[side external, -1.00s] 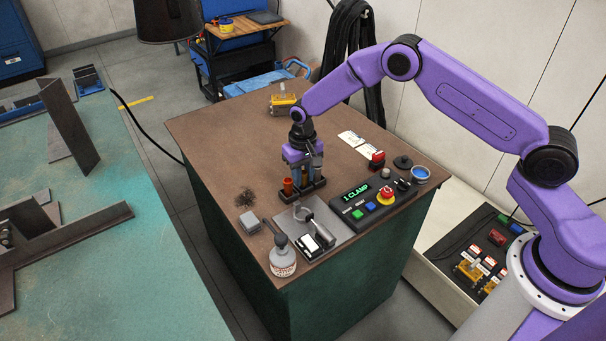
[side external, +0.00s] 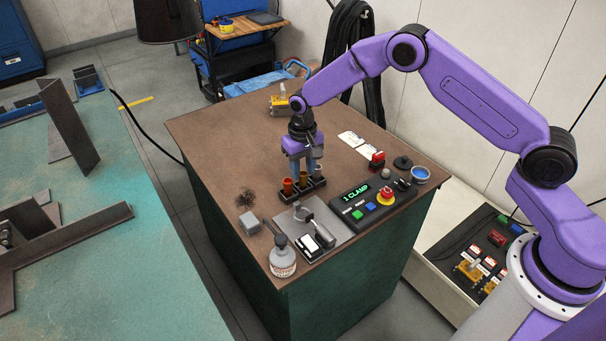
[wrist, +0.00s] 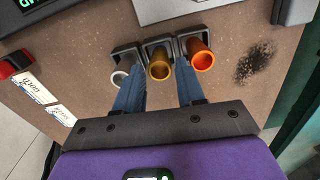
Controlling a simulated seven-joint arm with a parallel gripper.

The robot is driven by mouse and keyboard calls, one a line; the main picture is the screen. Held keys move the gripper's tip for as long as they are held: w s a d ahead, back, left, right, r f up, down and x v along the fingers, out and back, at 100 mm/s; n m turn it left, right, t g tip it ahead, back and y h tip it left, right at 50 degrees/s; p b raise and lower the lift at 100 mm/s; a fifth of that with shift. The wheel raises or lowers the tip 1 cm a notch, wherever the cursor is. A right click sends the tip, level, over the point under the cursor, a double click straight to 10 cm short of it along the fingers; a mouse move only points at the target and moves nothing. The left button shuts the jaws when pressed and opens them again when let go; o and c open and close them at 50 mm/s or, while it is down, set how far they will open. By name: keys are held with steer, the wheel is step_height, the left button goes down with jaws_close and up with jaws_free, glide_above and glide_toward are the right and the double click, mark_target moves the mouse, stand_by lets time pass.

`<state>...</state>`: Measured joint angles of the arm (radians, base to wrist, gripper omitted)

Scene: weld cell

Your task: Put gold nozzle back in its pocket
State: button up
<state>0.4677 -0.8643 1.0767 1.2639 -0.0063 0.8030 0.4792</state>
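The gold nozzle (wrist: 159,66) stands in the middle pocket of a dark three-pocket holder (wrist: 157,39) in the wrist view. In the side view, the gold nozzle (side external: 303,181) shows just below my gripper (side external: 304,175). My gripper (wrist: 157,78) is open. Its two blue-grey fingers are apart, one on each side of the gold nozzle, with a gap on both sides, and it holds nothing. An orange nozzle (wrist: 202,58) stands in the pocket on the right, and a silver nozzle (wrist: 121,78) in the one on the left. The pocket bottoms are hidden.
A clamp fixture on a grey plate (side external: 333,226), a control box reading "1 CLAMP" (side external: 355,193) and a bottle (side external: 282,259) stand in front of the holder. A grey block (side external: 250,222) is to the left. The brown bench top (side external: 222,135) behind is largely clear.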

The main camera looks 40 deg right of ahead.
mark_target(302, 173)
step_height(302, 173, up, 8)
steer(key=s+a+r+n, duration=0.3)
steer(key=s+r, duration=0.5)
steer(key=s, duration=0.2)
steer(key=s+d+r+n, duration=0.1)
steer(key=s+d+n, duration=0.2)
steer(key=s, duration=0.7)
steer(key=s+d+r+n, duration=0.1)
steer(key=s+d+n, duration=0.2)
steer(key=s, duration=0.7)
steer(key=s+d+r+n, duration=0.2)
steer(key=s+d+n, duration=0.2)
steer(key=s, duration=0.6)
